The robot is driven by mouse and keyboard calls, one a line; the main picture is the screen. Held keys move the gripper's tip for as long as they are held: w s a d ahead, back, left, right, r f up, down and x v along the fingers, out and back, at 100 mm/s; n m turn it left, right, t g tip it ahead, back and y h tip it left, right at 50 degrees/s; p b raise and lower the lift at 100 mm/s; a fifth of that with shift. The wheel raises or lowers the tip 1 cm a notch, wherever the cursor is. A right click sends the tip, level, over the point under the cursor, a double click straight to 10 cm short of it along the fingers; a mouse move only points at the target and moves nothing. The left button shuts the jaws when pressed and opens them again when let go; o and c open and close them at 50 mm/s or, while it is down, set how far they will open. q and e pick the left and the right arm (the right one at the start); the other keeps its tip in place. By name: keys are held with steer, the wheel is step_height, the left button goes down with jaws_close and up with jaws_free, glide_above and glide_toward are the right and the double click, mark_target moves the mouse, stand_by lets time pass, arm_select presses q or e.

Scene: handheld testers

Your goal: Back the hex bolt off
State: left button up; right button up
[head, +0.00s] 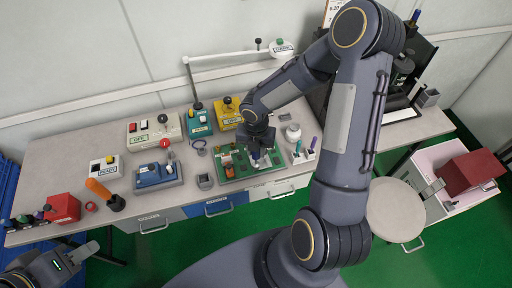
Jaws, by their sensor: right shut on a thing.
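A green board (233,168) with small parts on it lies near the front edge of the bench. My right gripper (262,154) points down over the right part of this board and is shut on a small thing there. That thing appears to be the hex bolt, but the fingers hide most of it, so its head and thread cannot be made out. My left gripper (82,252) is at the lower left corner, away from the board and in front of the bench. Its fingers are too unclear to show whether they are open.
An orange-handled tool (98,188), a blue tester (157,176), a beige box (152,133) and a yellow box (228,112) stand left of and behind the board. A white bottle (293,133) stands close right of my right gripper. A round stool (394,208) is at right.

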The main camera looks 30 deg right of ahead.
steer(key=shift+r+n+p, duration=0.1)
steer(key=shift+n+p, duration=0.55)
steer(key=shift+n, duration=0.65)
steer(key=shift+n+p, duration=1.45)
steer(key=shift+n, duration=0.25)
steer(key=n, duration=0.2)
steer(key=shift+n, duration=0.3)
steer(key=shift+r, duration=1.7)
